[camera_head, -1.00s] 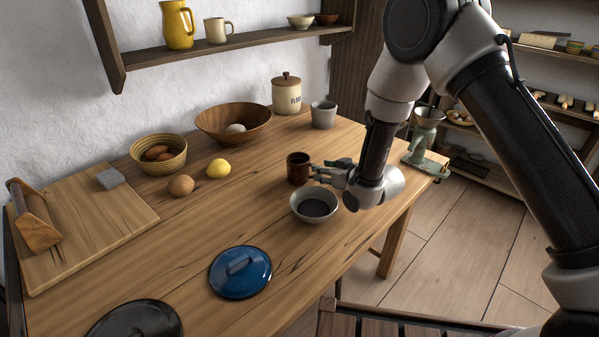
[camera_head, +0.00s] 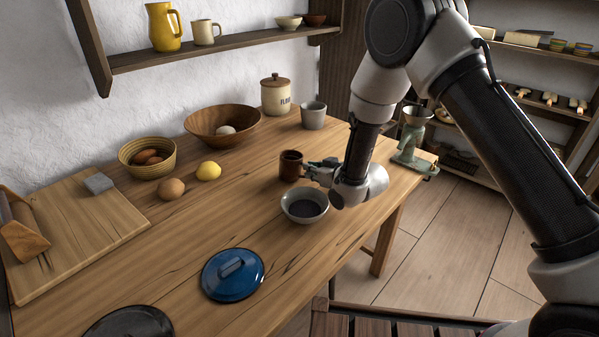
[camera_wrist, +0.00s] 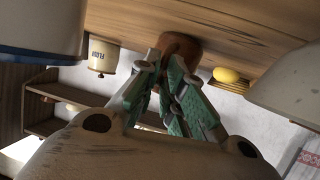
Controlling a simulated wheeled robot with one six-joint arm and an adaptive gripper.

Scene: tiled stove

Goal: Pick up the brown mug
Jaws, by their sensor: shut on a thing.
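The brown mug (camera_head: 291,165) is upright at the right part of the wooden table, just behind a pale bowl with a dark inside (camera_head: 304,205). My gripper (camera_head: 312,169) reaches it from the right and is shut on its near side. I cannot tell whether the mug's base touches the table. In the wrist view, which is upside down, the green fingers (camera_wrist: 172,85) meet at the mug (camera_wrist: 180,47) and hide part of it. The handle is not clearly visible.
The pale bowl stands close beside my gripper. A grey cup (camera_head: 313,115) and a flour canister (camera_head: 275,95) are behind. A lemon (camera_head: 208,171), a wooden bowl (camera_head: 222,125) and a blue lid (camera_head: 232,275) lie left. A grinder (camera_head: 411,140) is at right.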

